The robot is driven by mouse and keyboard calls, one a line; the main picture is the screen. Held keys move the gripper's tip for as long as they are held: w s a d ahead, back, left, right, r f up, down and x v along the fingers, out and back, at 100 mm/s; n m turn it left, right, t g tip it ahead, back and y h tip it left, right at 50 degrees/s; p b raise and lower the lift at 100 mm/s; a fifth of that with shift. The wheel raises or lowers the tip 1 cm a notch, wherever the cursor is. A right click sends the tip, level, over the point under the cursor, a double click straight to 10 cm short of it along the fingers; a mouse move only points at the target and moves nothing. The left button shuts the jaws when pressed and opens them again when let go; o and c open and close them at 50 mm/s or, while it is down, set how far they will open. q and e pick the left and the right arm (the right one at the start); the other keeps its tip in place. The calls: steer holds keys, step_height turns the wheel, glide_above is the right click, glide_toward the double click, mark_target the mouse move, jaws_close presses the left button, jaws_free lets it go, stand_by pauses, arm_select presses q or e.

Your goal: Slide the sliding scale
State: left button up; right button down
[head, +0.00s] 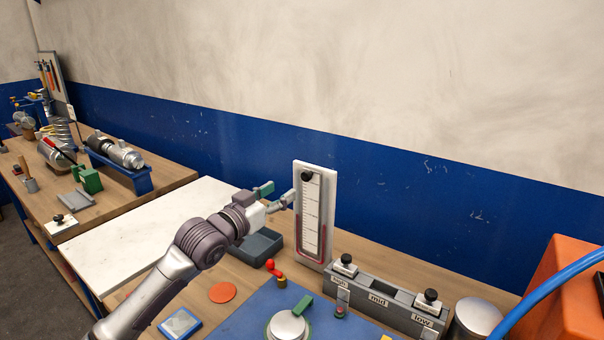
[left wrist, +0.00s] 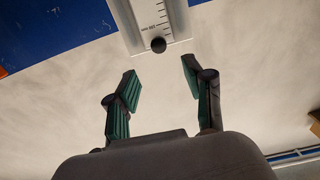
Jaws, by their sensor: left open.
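The sliding scale is a tall white upright panel (head: 326,240) with a marked strip (head: 312,215) and a black knob (head: 307,176) near its top. In the left wrist view, the panel end (left wrist: 128,22) and the black knob (left wrist: 158,45) show at the top centre. My left gripper (head: 279,195) is at the left of the panel, near knob height. In the left wrist view its green-padded fingers (left wrist: 161,83) are spread apart with nothing between them. The knob lies beyond the fingertips, apart from them. My right gripper is not in view.
A dark open tray (head: 260,247) sits below my left gripper. A grey block with labelled slots and black knobs (head: 378,302) stands right of the panel. An orange box (head: 565,295) with a blue hose is at the far right. A white board (head: 130,235) lies clear at left.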

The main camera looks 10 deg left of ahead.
mark_target(304, 177)
arm_select(q)
steer(key=p+x, duration=0.2)
steer(key=x, duration=0.6)
steer(key=shift+w+d, duration=0.15)
steer(key=shift+w, duration=0.05)
steer(key=shift+w+d, duration=0.2)
steer(key=shift+w, duration=0.25)
steer(key=shift+f, duration=0.1)
steer(key=shift+c, duration=0.5)
jaws_close()
steer(key=shift+f+b, duration=0.4)
steer(key=shift+f, duration=0.45)
steer(key=shift+o, duration=0.5)
jaws_free()
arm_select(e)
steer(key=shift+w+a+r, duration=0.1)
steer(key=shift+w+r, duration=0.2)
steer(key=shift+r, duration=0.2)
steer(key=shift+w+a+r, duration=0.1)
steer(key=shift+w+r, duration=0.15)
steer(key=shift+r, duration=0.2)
